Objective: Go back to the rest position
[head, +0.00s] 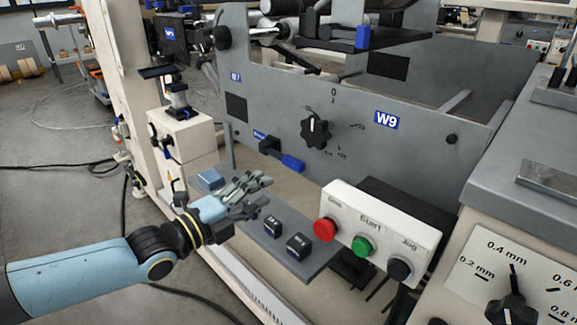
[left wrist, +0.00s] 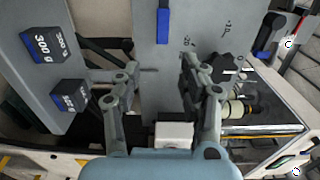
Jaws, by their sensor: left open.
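My left gripper (head: 252,190) is open and empty above the left part of a grey shelf below the W9 panel. In the left wrist view its two fingers (left wrist: 160,78) stand apart, with nothing held between them. My right gripper does not show.
The grey panel (head: 290,120) with a black knob (head: 316,131) and a blue handle (head: 287,161) stands behind the gripper. A white button box (head: 376,235) with red, green and black buttons is at the right. A cream cabinet (head: 185,145) stands left. Open floor (head: 60,200) lies further left.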

